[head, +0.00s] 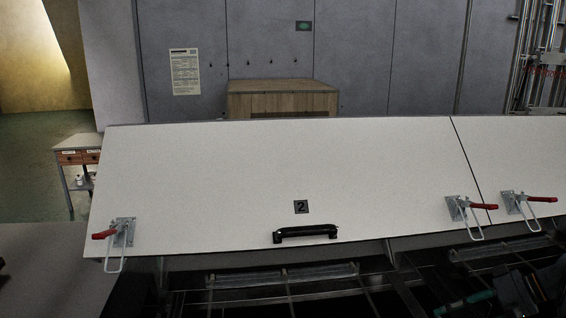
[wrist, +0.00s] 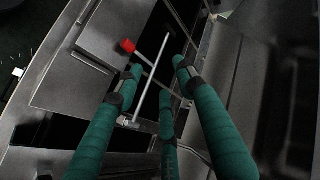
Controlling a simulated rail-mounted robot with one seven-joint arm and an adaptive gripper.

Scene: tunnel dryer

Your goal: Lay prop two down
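The panel marked 2 (head: 280,170) is raised and tilted in the head view, with a black handle (head: 305,233) near its lower edge. In the wrist view a thin bright rod (wrist: 150,80), which looks like prop two, runs between my green fingers. A red knob (wrist: 127,46) on a thinner bar crosses near it. My gripper (wrist: 158,68) has its fingers spread apart around the rod; I see no clear contact. Prop two cannot be clearly made out in the head view.
Red-handled clamps (head: 122,234) (head: 465,210) (head: 522,202) sit along the panel's lower edge. A neighbouring pale panel (head: 525,160) adjoins at right. Dark framework (head: 290,295) lies below. A small cart (head: 75,160) stands at left, and a wooden box (head: 282,97) behind.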

